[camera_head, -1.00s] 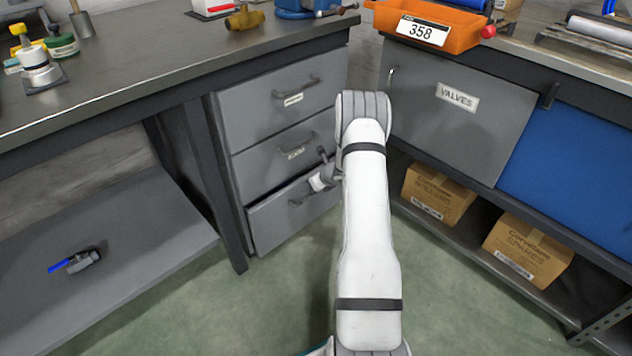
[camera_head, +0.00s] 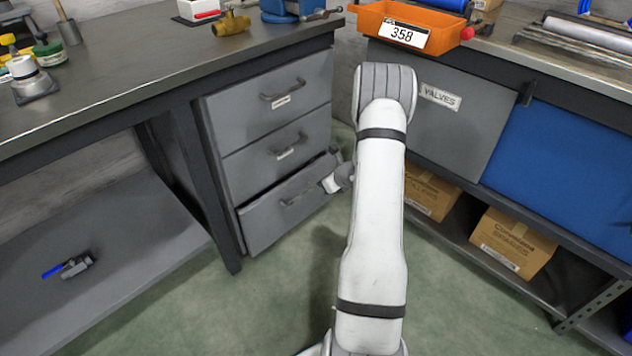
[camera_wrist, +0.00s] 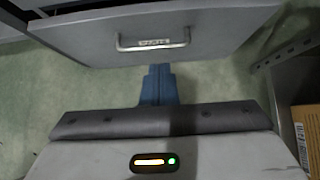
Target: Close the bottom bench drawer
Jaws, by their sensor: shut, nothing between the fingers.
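The bottom bench drawer (camera_head: 262,222) is grey and stands partly open, with a dark gap along its top edge at the right. In the wrist view its front (camera_wrist: 215,38) fills the top, with a bar handle and a label. My gripper (camera_wrist: 158,70) shows there as blue fingers held shut and empty, with the tips at the drawer front's lower edge. I cannot tell whether they touch it. In the head view the fingers are hidden; a white and grey part of my wrist is beside the drawer's right end.
Two more drawers (camera_head: 268,100) above look shut. A grey cabinet marked VALVES (camera_head: 425,125) is on the right, above cardboard boxes (camera_head: 512,243) on a low shelf. A bench leg (camera_head: 200,190) stands left of the drawers. Green floor (camera_head: 190,300) is clear in front.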

